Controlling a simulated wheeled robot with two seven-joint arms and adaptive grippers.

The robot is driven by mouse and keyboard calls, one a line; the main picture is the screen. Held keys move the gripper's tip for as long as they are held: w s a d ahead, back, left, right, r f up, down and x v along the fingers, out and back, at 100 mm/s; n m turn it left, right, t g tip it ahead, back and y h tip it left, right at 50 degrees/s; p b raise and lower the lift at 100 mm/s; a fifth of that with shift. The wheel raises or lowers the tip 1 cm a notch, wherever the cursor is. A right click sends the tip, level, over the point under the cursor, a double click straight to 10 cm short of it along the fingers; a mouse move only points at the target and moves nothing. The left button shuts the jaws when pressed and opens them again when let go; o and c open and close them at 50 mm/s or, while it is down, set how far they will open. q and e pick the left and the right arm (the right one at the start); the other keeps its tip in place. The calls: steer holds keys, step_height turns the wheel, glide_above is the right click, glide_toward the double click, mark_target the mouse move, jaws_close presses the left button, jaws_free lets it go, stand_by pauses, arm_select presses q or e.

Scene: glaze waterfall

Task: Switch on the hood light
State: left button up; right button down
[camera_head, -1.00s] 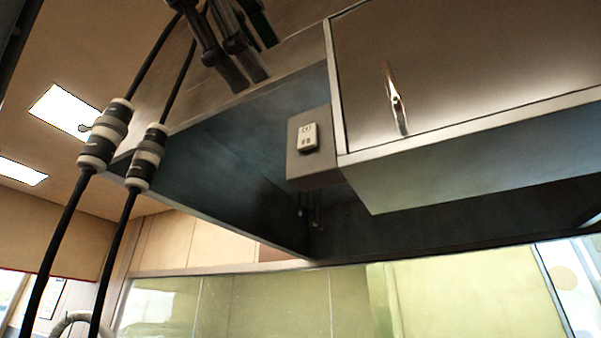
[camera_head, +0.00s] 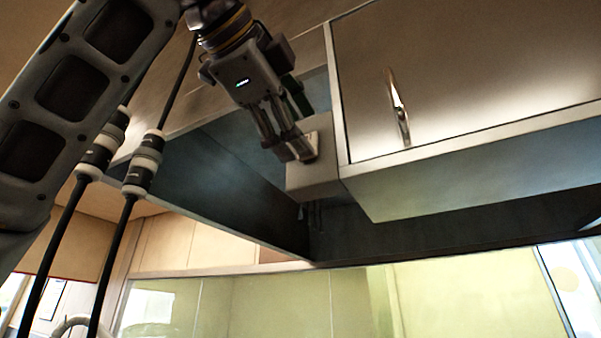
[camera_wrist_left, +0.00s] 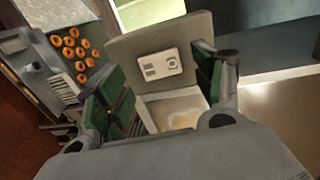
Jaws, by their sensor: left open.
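The hood (camera_head: 230,180) hangs overhead, with a grey switch box (camera_head: 318,178) at its front edge beside the cabinet. In the left wrist view the white switch plate (camera_wrist_left: 160,65) shows on the box's face (camera_wrist_left: 135,45), with small buttons and a round knob or mark. My left gripper (camera_wrist_left: 165,95) is open there, its green-padded fingers apart with the plate beyond and between them. Contact cannot be told. My right gripper is not in view.
A metal cabinet with a handle (camera_head: 397,108) adjoins the box on the right. Two hanging black cables with connectors (camera_head: 143,160) are at the left. In the left wrist view several orange round items (camera_wrist_left: 75,48) lie below on the left.

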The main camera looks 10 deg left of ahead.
arm_select(q)
steer(key=shift+x, duration=1.15)
steer(key=c, duration=1)
steer(key=shift+f+t+b, duration=0.2)
steer(key=shift+t+b, duration=0.5)
steer(key=shift+b, duration=0.15)
steer(key=o, duration=1)
steer(key=shift+r, duration=0.1)
steer(key=shift+s, duration=0.15)
